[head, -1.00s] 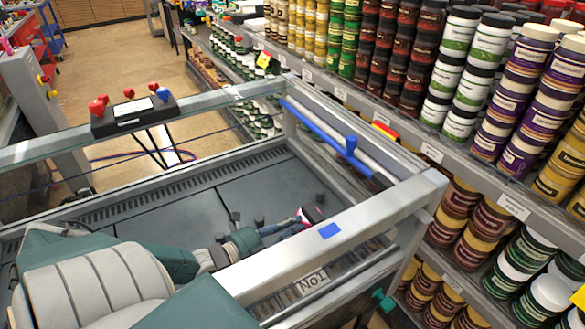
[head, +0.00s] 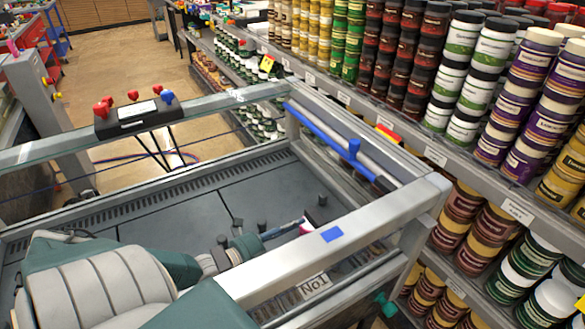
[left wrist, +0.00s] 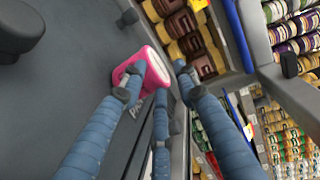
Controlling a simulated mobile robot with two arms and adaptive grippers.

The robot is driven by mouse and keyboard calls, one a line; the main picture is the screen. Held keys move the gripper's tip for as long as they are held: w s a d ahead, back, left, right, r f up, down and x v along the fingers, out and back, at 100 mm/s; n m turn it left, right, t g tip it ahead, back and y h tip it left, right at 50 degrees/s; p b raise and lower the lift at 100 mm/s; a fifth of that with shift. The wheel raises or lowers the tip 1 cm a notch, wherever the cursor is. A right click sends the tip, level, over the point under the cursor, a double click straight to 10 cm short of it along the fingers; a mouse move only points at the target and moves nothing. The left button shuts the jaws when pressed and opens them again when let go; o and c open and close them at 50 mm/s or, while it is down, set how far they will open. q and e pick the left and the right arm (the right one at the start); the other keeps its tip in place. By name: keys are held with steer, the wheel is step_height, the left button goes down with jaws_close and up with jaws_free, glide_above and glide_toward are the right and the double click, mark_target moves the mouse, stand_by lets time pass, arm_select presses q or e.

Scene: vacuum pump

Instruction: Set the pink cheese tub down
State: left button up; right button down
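The pink cheese tub (left wrist: 149,67) has a whitish end and shows tilted among my left gripper's fingertips in the left wrist view. A bit of it (head: 306,226) shows in the head view, partly hidden by the frame's near rail. My left gripper (left wrist: 157,70) has blue fingers. One finger overlaps the tub's left side. Another stands a little apart on its right, with a gap between, so the gripper looks open around the tub. In the head view the left gripper (head: 284,231) is low over the dark bed. Whether the tub touches the bed is unclear. My right gripper is not seen.
A grey metal frame (head: 400,205) with rails surrounds the dark flat bed (head: 210,205). Red and blue knobs (head: 135,97) top the far rail. Shelves of jars (head: 480,60) stand right. The bed's far part is clear.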

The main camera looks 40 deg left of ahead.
arm_select(q)
steer(key=shift+r, duration=0.8)
steer(key=p+v, duration=0.2)
steer(key=v, duration=1)
steer(key=shift+f, duration=0.25)
